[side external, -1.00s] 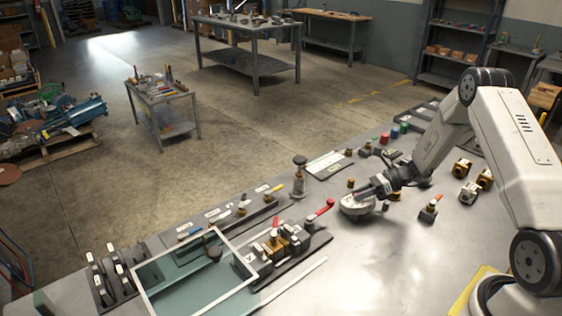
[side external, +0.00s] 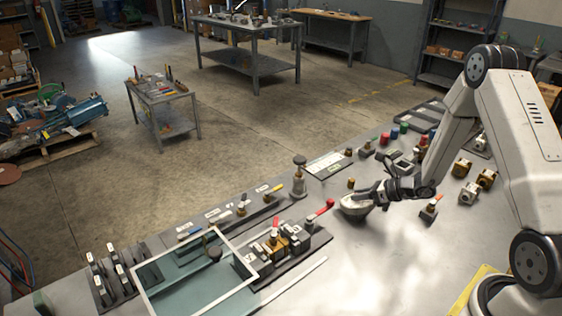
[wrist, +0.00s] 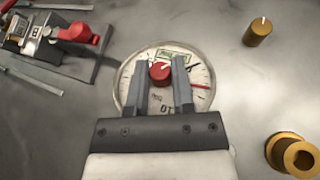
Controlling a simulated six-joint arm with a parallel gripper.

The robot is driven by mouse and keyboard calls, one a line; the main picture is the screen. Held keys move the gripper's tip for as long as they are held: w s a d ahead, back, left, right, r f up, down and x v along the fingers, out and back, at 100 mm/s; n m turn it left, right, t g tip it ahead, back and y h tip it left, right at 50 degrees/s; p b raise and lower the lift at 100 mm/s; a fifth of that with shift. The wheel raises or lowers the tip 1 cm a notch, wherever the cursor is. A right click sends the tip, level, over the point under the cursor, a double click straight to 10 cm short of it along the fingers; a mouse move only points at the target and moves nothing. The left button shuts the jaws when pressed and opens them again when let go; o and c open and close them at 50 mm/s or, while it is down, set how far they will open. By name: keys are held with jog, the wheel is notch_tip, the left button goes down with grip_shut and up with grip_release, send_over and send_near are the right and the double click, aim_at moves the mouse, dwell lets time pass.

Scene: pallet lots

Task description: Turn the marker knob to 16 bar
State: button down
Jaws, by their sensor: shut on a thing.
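A round white gauge (wrist: 202,75) lies on the bench and fills the middle of the wrist view. My gripper (wrist: 162,73) is shut on the red knob, one finger on each side. The knob carries a small pale mark on its top. In the side view my gripper (side external: 366,194) is over the gauge (side external: 356,209), hiding the knob and part of the dial.
A valve with a red handle (side external: 320,210) stands left of the gauge. A brass cylinder (wrist: 257,32) and a brass ring fitting (wrist: 294,155) lie to its right in the wrist view. A glass-topped frame (side external: 200,285) is at the front left. Bare bench surface lies in front of the gauge.

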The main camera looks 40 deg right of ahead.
jog(key=shift+a+r+m+t+h, duration=0.1)
jog(key=shift+a+m+t+h, duration=0.1)
jog(key=shift+m+h, duration=1.05)
jog(key=shift+a+m+t+h, duration=0.15)
jog(key=shift+m+h, duration=0.6)
jog(key=shift+h, duration=0.9)
jog(key=shift+m+h, duration=0.3)
jog(key=shift+h, duration=0.2)
jog(key=shift+c, duration=2.4)
grip_release()
jog(key=shift+s, duration=0.15)
jog(key=d+v, duration=0.1)
jog(key=v, duration=0.6)
jog(key=shift+s+a+r, duration=0.15)
jog(key=shift+s+a, duration=0.1)
jog(key=shift+a, duration=0.3)
